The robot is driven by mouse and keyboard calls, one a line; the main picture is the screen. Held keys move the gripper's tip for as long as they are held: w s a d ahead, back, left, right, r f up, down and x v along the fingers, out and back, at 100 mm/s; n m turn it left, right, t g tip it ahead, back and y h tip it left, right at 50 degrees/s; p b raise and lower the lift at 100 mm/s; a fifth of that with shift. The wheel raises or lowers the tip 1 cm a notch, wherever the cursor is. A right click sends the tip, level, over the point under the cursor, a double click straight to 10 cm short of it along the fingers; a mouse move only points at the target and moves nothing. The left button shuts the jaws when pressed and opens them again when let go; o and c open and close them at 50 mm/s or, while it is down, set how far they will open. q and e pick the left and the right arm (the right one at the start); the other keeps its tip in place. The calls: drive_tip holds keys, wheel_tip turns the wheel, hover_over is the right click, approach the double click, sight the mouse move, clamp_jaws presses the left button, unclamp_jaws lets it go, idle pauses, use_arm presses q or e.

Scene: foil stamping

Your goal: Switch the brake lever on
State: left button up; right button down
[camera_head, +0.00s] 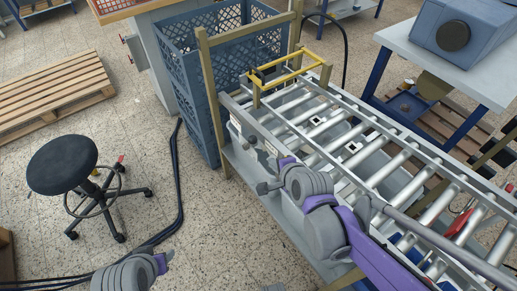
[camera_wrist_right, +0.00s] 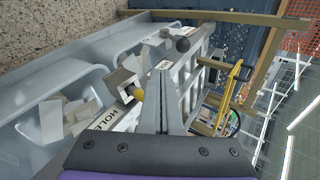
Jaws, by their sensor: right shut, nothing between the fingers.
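A lever with a dark ball knob (camera_head: 252,139) sits on the side rail of the roller conveyor, near its far end. In the right wrist view the knob (camera_wrist_right: 183,44) is just beyond my right fingertips, slightly right of them, with a small gap in the picture. I cannot tell whether they touch. My right gripper (camera_wrist_right: 163,68) is shut and empty, its fingers over the rail with its white labels. In the head view my right gripper (camera_head: 271,154) is close to the knob, partly hidden by its wrist. My left gripper (camera_head: 166,257) is low at the left, its fingers unclear.
The roller conveyor (camera_head: 340,135) runs from centre to lower right, with a yellow frame (camera_head: 290,68) at its far end. A blue crate (camera_head: 192,75) stands behind it. Grey bins (camera_wrist_right: 90,65) with pale pieces lie beside the rail. A stool (camera_head: 62,164) stands at left on open floor.

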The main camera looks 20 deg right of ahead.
use_arm(q)
wheel_tip(320, 180, down, 2)
drive_tip(key=shift+s+f+b, duration=0.1)
drive_tip(key=shift+b, duration=0.9)
use_arm(e)
drive_tip(key=w+a+f, duration=0.1)
drive_tip(key=w+f, duration=0.4)
drive_tip(key=w, duration=0.6)
drive_tip(key=shift+w+a+f, duration=0.2)
drive_tip(key=shift+a+f, duration=0.05)
drive_tip(key=shift+f, duration=0.1)
